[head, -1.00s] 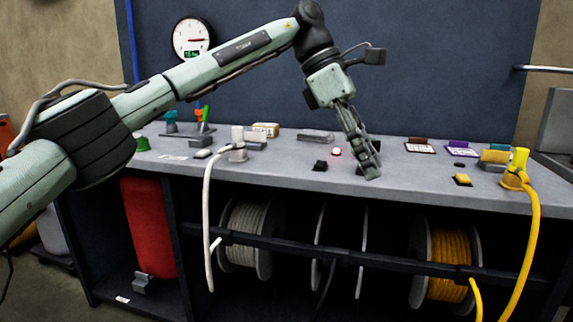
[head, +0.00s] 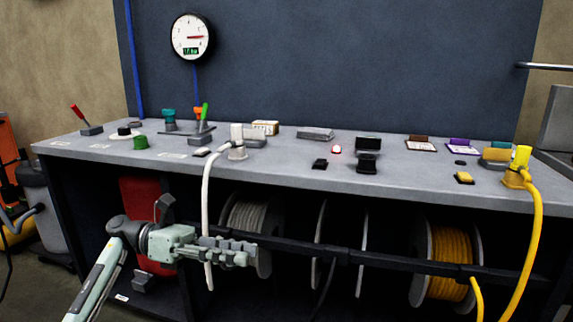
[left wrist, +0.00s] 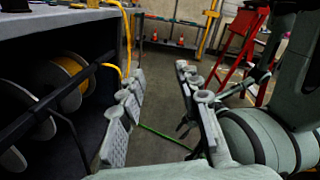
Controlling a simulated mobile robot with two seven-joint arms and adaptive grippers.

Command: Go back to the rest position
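My left gripper (head: 250,251) is in front of the bench, below the level of its top, and points right in the head view. In the left wrist view its two fingers (left wrist: 160,75) stand apart with nothing between them, only floor behind. The gripper is empty. In the head view it overlaps the hanging white hose and the shelf opening; I cannot tell how close it is to them.
The grey bench top (head: 300,168) carries small switches, plates and fittings. A white hose (head: 207,190) and a yellow hose (head: 533,240) hang over its front edge. Cable reels (head: 447,262) and a red cylinder (head: 140,200) sit below. Open floor (left wrist: 160,148) shows beside the bench.

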